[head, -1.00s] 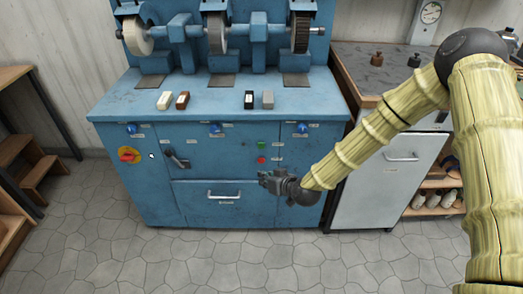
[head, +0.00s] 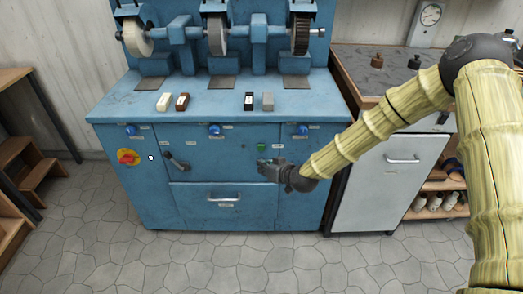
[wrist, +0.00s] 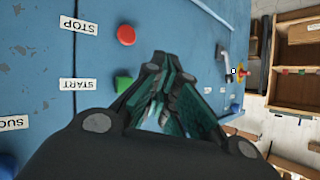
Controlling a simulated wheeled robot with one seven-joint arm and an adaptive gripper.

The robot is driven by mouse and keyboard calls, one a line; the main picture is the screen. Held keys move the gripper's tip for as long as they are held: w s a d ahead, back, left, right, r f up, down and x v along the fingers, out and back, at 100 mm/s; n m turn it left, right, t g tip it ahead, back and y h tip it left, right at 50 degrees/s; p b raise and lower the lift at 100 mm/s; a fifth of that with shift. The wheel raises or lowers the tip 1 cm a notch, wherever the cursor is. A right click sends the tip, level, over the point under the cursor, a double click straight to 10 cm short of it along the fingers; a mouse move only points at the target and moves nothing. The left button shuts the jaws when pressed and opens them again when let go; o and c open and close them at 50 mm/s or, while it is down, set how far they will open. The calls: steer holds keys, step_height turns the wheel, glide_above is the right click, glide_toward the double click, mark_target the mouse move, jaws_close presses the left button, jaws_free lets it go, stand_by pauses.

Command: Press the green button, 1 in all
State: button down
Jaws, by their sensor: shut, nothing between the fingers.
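The green button (head: 261,147) is on the front panel of the blue machine. It also shows in the wrist view (wrist: 123,84), beside a START label and partly hidden behind my gripper. My gripper (head: 262,168) is shut and empty, just below the green button in the head view. In the wrist view its fingertips (wrist: 160,62) show just right of the green button; I cannot tell whether they touch the panel. The red button (wrist: 126,35) beside the STOP label shows in the wrist view, but my gripper hides it in the head view.
A white-fronted cabinet (head: 372,190) stands at right. The stone floor in front is clear.

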steer(key=shift+w+b, duration=0.6)
steer(key=shift+w, duration=1.8)
steer(key=shift+w, duration=0.2)
steer(key=shift+w, duration=0.25)
steer(key=shift+w+b, duration=0.35)
steer(key=shift+w, duration=0.1)
stand_by(0.5)
steer(key=shift+s, duration=0.85)
steer(key=s+p, duration=0.1)
steer(key=s, duration=0.4)
steer(key=shift+p, duration=0.4)
